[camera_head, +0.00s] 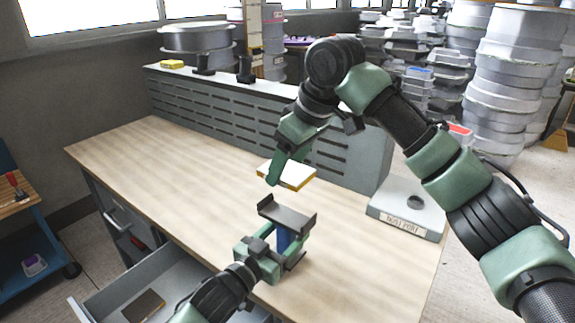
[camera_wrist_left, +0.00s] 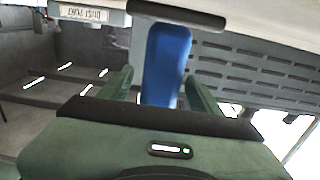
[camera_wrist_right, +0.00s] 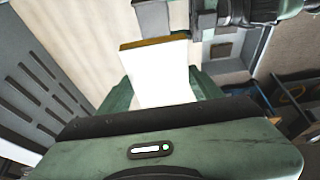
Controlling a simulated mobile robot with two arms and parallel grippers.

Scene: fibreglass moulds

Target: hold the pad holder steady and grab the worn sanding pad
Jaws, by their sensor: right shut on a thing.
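The pad holder (camera_head: 288,214) is a dark tray with raised ends on a blue handle (camera_head: 283,239), above the front right part of the bench. My left gripper (camera_head: 272,258) has its fingers on either side of the blue handle, which also shows in the left wrist view (camera_wrist_left: 166,65). I cannot tell whether both fingers touch it. My right gripper (camera_head: 284,163) is shut on the worn sanding pad (camera_head: 290,177), a white slab with a yellow-brown edge. The pad is just behind and above the holder, apart from it, and fills the jaws in the right wrist view (camera_wrist_right: 163,75).
The wooden bench top (camera_head: 150,165) is clear on the left. A slotted grey panel (camera_head: 265,125) runs along its back. A dust port box (camera_head: 407,208) is at the right end. An open drawer (camera_head: 100,307) at the front left holds a brown pad (camera_head: 143,306).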

